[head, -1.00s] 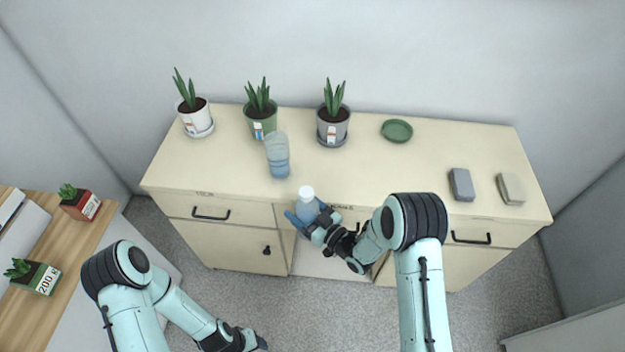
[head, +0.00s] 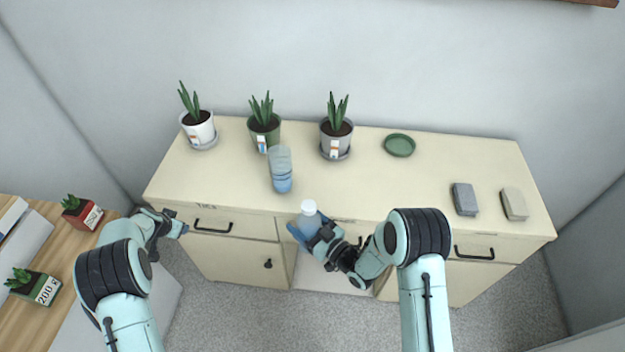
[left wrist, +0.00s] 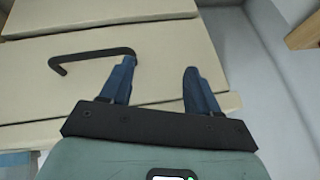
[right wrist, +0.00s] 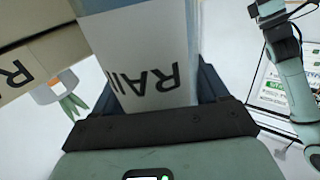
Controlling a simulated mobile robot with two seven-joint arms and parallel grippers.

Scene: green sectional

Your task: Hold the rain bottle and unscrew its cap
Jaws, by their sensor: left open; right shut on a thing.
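The rain bottle (head: 309,222) is blue with a white cap (head: 308,207) on top. It is held upright, or nearly so, just in front of the cabinet's front edge. My right gripper (head: 302,234) is shut on its body; the right wrist view shows the bottle (right wrist: 155,60) with "RAIN" lettering between the fingers. My left gripper (head: 180,226) is open and empty by the cabinet's left front, well to the left of the bottle. In the left wrist view its two fingers (left wrist: 155,85) are apart, near a black drawer handle.
The cream cabinet (head: 400,190) carries a clear-and-blue container (head: 280,170), several potted plants along the back, a green saucer (head: 399,145) and two small blocks (head: 464,199) at the right. A wooden shelf with red (head: 82,211) and green (head: 40,286) pots stands at the left.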

